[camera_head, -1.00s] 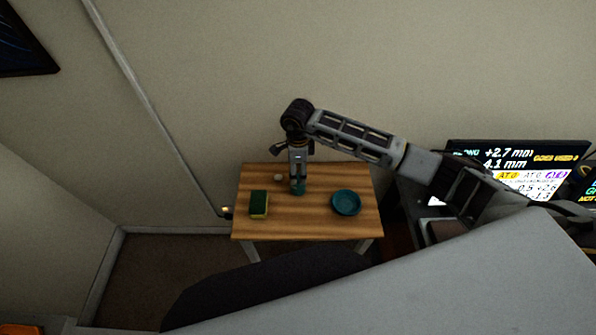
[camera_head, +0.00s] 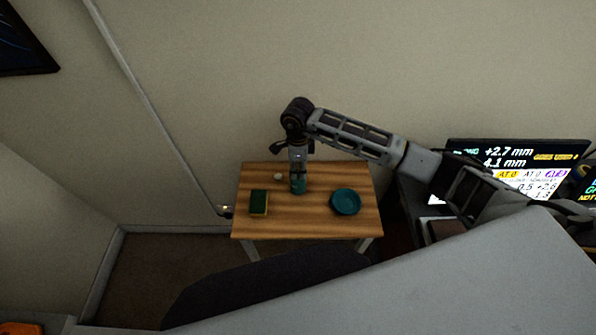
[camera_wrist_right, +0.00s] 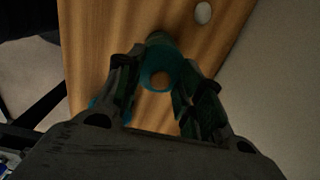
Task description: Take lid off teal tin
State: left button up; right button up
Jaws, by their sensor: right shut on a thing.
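The teal tin (camera_head: 298,188) stands upright on the small wooden table, under my right gripper (camera_head: 298,172). My right gripper comes down from above and is shut on the top of the tin, where its lid is. In the right wrist view the round teal top with a brown centre (camera_wrist_right: 161,76) sits between the two fingers of my right gripper (camera_wrist_right: 158,90). The lid is too small and dark to tell whether it is apart from the tin. My left gripper is in neither view.
The wooden table (camera_head: 290,228) also holds a green and yellow sponge (camera_head: 259,202) left of the tin, a teal dish (camera_head: 345,202) to the right, and a small pale round object (camera_head: 278,177) behind left. A wall stands behind; a lit monitor (camera_head: 520,165) stands at right.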

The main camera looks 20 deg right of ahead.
aim_at(298, 168)
jog(key=shift+f, duration=0.1)
jog(key=shift+r, duration=0.4)
jog(key=c, duration=0.4)
jog(key=shift+r, duration=0.35)
grip_shut()
notch_tip(298, 168, up, 8)
jog(key=b, duration=0.2)
jog(key=shift+r, duration=0.25)
